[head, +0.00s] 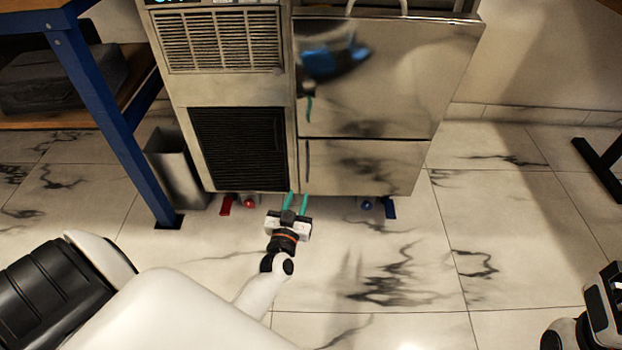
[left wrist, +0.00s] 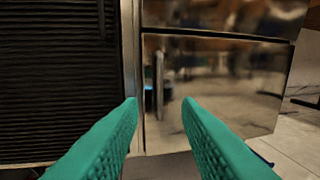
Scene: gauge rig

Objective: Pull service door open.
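A steel cabinet has a large shiny upper panel (head: 385,75) and a smaller shiny lower panel (head: 365,168) on its right side. The task's service door appears to be one of these; both look closed. In the left wrist view the lower panel (left wrist: 225,85) fills the right half, and a thin upright bar, possibly a handle or a reflection, shows near its left edge. My left gripper (head: 297,200) has teal fingers, open and empty, low in front of the lower panel's left edge. Its fingers (left wrist: 160,108) frame that edge with a gap between them.
Dark louvres (head: 238,145) and a vent grille (head: 222,40) are left of the panels. A grey bin (head: 175,165) and a blue-legged bench (head: 110,110) stand further left. Red and blue levers (head: 225,204) are under the cabinet. The marble floor in front is clear.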

